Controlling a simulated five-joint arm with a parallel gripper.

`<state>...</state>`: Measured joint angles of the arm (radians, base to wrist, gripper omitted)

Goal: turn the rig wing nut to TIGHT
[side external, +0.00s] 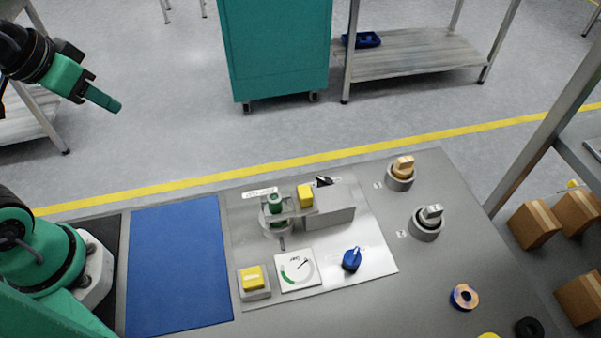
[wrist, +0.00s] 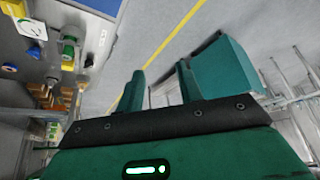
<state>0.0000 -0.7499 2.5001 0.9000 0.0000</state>
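The rig stands on a light metal plate (side external: 330,287) on the grey bench. A blue winged knob (side external: 352,260) sits at the plate's front right. A small black winged part (side external: 323,181) shows behind the grey block (side external: 330,211). The labels are too small to read, so I cannot tell which of these is the wing nut or how it is set. My gripper (side external: 117,105) is raised at the upper left, far from the rig and touching nothing. In the wrist view my gripper (wrist: 160,70) has its two fingers apart with nothing between them.
A green-topped fitting (side external: 275,203), yellow block (side external: 305,193), yellow button (side external: 252,278) and dial gauge (side external: 297,269) crowd the plate. The blue mat (side external: 178,265) is bare.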

